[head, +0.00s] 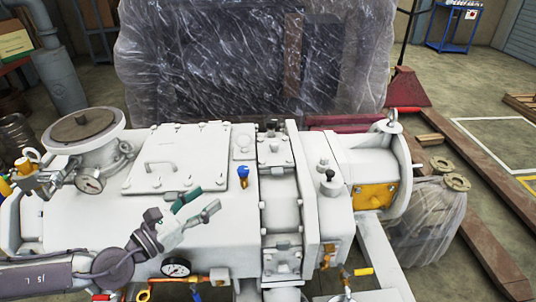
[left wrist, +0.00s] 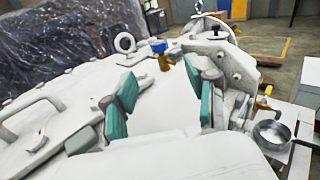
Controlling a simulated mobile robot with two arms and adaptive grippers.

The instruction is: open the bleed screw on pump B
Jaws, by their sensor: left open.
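A large white pump (head: 90,215) fills the lower part of the head view. A small blue-topped brass fitting, which looks like the bleed screw (head: 243,172), stands upright on its top, right of the flat cover plate. No letter B is readable. My left gripper (head: 206,200) is left of the screw and apart from it, with teal-padded fingers spread and nothing between them. In the left wrist view the open fingers (left wrist: 160,84) frame the screw (left wrist: 164,62), which shows beyond them, nearer the right finger. My right gripper is not in view.
A raised handle (head: 160,167) is on the cover plate (head: 195,150). A gauge (head: 176,268) and copper pipe sit on the pump's near side. A ribbed block (head: 275,155) rises right of the screw. A plastic-wrapped machine (head: 220,60) stands behind.

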